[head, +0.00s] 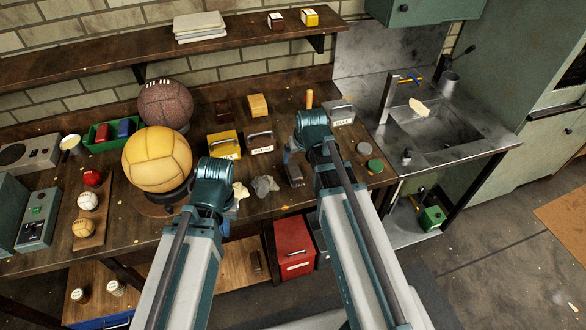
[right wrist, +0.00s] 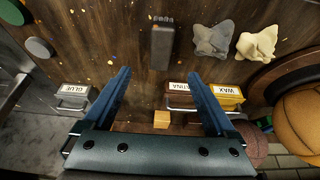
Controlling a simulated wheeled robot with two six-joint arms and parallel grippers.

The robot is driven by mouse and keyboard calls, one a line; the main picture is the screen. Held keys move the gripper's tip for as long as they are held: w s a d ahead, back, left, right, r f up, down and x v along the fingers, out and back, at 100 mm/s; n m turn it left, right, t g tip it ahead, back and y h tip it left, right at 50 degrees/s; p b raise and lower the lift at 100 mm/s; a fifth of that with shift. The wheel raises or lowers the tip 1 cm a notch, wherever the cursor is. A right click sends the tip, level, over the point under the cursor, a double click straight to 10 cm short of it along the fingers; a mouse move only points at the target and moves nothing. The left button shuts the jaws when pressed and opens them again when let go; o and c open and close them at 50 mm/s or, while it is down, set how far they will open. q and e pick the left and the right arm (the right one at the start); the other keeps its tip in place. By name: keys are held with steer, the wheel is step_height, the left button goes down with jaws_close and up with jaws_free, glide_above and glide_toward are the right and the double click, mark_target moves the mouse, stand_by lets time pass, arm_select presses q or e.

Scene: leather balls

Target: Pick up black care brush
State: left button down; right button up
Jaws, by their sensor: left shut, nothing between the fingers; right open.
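The black care brush (right wrist: 162,48) lies on the wooden workbench, a dark block with pale marks at one end. In the right wrist view it is at top centre, beyond the gap between my fingertips. In the head view the brush (head: 295,175) is right of the grey cloth, partly covered by my right gripper. My right gripper (right wrist: 158,73) is open and empty, its two blue fingers spread above the bench; it also shows in the head view (head: 291,153). My left gripper (head: 222,178) is shut and empty near the cream cloth; its fingertips are mostly hidden.
A grey cloth (head: 264,186) and cream cloth (head: 240,194) lie left of the brush. Labelled boxes stand behind, including a yellow one (head: 224,145) and a grey one (head: 341,112). A yellow ball (head: 157,159) sits on a stand. Round tins (head: 375,165) are at right.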

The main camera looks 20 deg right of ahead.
mark_target(293, 168)
steer(key=b+x, duration=0.7)
steer(key=x, duration=0.1)
steer(key=shift+w+f, duration=0.1)
steer(key=shift+f, duration=0.15)
steer(key=shift+b, duration=0.3)
steer(key=b+x, duration=0.4)
steer(key=x, duration=0.1)
steer(key=shift+w+a+f+b, duration=0.1)
steer(key=shift+f+b, duration=0.05)
steer(key=shift+b, duration=0.25)
steer(key=shift+f, duration=0.15)
steer(key=shift+c, duration=0.2)
jaws_close()
